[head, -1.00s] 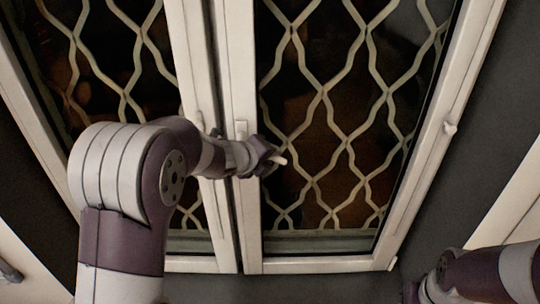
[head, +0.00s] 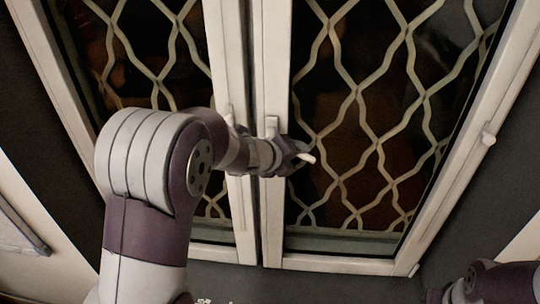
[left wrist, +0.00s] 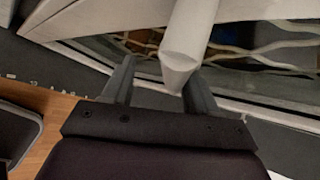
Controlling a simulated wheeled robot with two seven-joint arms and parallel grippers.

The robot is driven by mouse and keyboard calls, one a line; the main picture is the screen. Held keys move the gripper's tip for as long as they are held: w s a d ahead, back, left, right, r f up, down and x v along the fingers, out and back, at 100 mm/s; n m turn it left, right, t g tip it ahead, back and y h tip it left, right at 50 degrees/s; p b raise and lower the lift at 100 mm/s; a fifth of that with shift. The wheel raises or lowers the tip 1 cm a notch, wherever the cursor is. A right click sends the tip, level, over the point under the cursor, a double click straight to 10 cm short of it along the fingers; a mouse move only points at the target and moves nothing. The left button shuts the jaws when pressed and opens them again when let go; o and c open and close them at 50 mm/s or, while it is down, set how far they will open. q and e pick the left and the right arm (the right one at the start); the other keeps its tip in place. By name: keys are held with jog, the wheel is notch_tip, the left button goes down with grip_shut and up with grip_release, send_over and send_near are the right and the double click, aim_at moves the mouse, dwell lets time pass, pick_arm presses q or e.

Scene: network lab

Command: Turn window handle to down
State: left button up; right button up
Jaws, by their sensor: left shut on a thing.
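The window handle is a white lever. Its tip (head: 307,158) sticks out to the right past my left gripper (head: 292,154) in the head view, and its mount (head: 271,125) sits on the right sash's inner stile. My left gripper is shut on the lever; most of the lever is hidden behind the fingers. In the left wrist view the pale handle (left wrist: 187,45) comes down from the top, against the right finger of the gripper (left wrist: 160,72). The lever appears roughly sideways, tilted slightly down. My right gripper is out of view; only part of my right arm shows at bottom right.
The double window's white frame (head: 505,100) surrounds dark panes with a wavy lattice (head: 362,95) behind them. A second pale fitting (head: 229,114) is on the left sash's stile. Dark wall lies below.

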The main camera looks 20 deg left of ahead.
pick_arm(q)
jog(key=a+f+p+v, duration=0.1)
jog(key=p+v, duration=0.4)
jog(key=v, duration=0.8)
jog(key=shift+s+a+p, duration=0.3)
jog(key=shift+s+a, duration=0.05)
jog(key=shift+s, duration=0.15)
pick_arm(e)
notch_tip(320, 180, up, 6)
jog(key=shift+s+a, duration=0.25)
jog(key=shift+s, duration=0.2)
pick_arm(q)
jog(key=shift+f, duration=0.15)
jog(key=b+v, duration=0.5)
jog(key=v, duration=0.7)
jog(key=shift+s, duration=0.2)
pick_arm(e)
notch_tip(320, 180, down, 5)
jog(key=shift+w+f, duration=0.1)
jog(key=shift+f, duration=0.05)
